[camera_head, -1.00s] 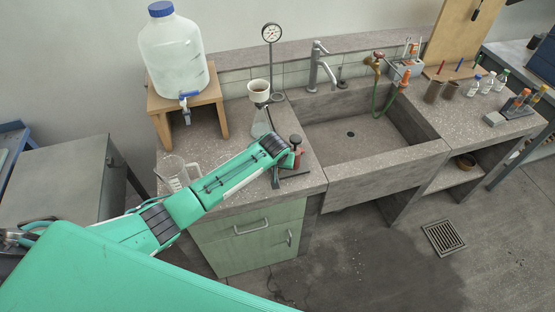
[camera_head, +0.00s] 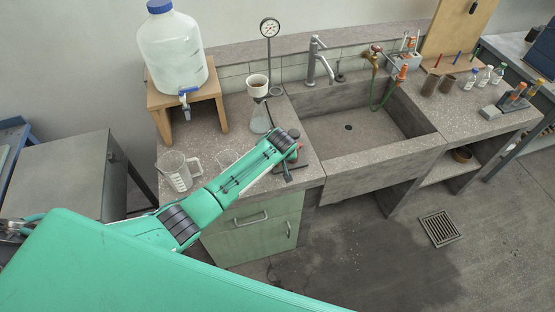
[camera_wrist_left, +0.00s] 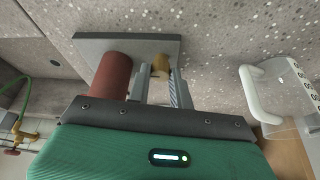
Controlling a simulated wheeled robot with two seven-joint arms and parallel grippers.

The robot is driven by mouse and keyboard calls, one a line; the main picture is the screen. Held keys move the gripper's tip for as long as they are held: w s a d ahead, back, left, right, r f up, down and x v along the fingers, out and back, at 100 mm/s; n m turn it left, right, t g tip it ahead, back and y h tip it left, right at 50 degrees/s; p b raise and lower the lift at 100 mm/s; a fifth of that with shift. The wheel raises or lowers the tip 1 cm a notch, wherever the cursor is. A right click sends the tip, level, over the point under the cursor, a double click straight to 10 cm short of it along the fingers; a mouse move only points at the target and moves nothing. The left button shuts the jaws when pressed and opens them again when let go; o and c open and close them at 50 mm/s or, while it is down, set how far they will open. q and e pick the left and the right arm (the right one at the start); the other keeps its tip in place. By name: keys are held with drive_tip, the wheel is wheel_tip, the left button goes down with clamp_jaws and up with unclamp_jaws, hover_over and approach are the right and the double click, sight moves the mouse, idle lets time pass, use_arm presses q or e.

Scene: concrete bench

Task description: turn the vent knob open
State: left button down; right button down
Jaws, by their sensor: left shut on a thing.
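In the left wrist view a small brass-coloured knob (camera_wrist_left: 160,66) sits between the two fingers of my left gripper (camera_wrist_left: 160,88). I take it for the vent knob. The fingers are shut on it. A red cylinder (camera_wrist_left: 112,72) stands just left of the fingers, and both are by a grey plate (camera_wrist_left: 90,44). In the head view my left arm reaches over the counter left of the sink and covers most of this device. Only a bit of its red body (camera_head: 293,156) shows. The knob and fingertips are hidden there. My right gripper is not in view.
A flask with a funnel (camera_head: 257,88) and a gauge on a pole (camera_head: 269,28) stand behind my arm. A glass beaker (camera_head: 176,172) and a water carboy (camera_head: 172,50) on a wooden stand (camera_head: 158,100) are to the left. The sink (camera_head: 352,163) is to the right.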

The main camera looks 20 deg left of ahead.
use_arm(q)
drive_tip(key=c, duration=1.3)
unclamp_jaws()
drive_tip(key=shift+o, duration=0.2)
drive_tip(key=b+v, duration=0.2)
drive_tip(key=v, duration=1.1)
drive_tip(key=shift+s+r+b, duration=0.2)
drive_tip(key=shift+r+b, duration=0.1)
drive_tip(key=shift+r, duration=0.05)
